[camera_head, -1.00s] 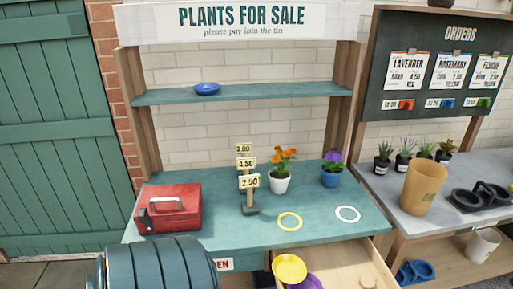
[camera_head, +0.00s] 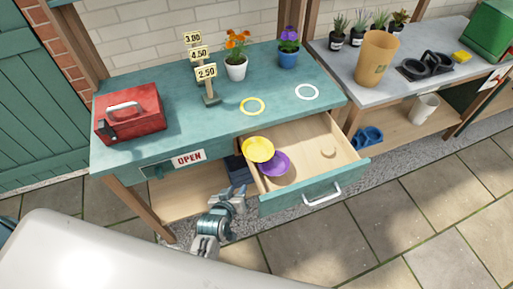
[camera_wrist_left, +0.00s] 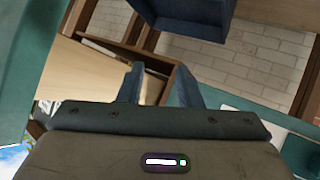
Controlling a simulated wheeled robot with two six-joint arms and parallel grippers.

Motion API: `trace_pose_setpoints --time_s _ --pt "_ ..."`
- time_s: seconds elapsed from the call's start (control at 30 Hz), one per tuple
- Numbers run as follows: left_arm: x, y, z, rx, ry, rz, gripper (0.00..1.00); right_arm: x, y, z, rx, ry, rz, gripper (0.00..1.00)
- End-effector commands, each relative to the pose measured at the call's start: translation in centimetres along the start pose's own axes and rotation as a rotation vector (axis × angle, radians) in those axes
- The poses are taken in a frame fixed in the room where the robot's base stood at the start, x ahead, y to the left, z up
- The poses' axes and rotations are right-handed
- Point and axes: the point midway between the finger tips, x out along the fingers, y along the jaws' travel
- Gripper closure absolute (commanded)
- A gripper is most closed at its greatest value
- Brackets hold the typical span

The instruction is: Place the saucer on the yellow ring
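A yellow saucer (camera_head: 258,147) and a purple saucer (camera_head: 275,163) lie in the left part of the open drawer (camera_head: 325,143), the yellow one partly over the purple. The yellow ring (camera_head: 252,106) lies empty on the teal bench top, just behind the drawer; a white ring (camera_head: 307,92) is to its right. My left gripper (camera_head: 235,194) is low in front of the bench, below and left of the drawer, apart from the saucers. In the left wrist view its two fingers (camera_wrist_left: 160,88) stand apart with nothing between them. My right gripper is not in view.
Behind the rings stand an orange-flowered pot (camera_head: 236,68), a purple-flowered pot (camera_head: 288,55) and a price sign (camera_head: 207,85). A red toolbox (camera_head: 131,112) is at the bench's left. The pulled-out drawer front (camera_head: 315,188) juts over the paving. A dark box (camera_wrist_left: 183,12) shows in the left wrist view.

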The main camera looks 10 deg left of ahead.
Motion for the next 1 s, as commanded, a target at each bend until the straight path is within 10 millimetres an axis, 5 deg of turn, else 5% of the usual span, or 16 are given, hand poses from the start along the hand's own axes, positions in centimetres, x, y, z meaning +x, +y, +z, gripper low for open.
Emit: trace_pose_setpoints --time_s 0.03,0.1,0.23,1.0 --pt "-1.2 1.1 -3.2 -0.022 0.052 0.013 0.68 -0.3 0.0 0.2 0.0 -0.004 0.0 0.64" --pt "-2.4 2.2 -6.3 -0.046 0.106 0.026 0.68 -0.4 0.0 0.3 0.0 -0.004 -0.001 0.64" --pt "-4.0 3.1 -9.8 -0.069 0.166 0.04 0.68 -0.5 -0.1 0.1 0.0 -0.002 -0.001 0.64" --pt "3.6 3.1 -12.7 -0.072 0.182 0.043 0.68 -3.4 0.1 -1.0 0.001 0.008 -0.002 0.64"
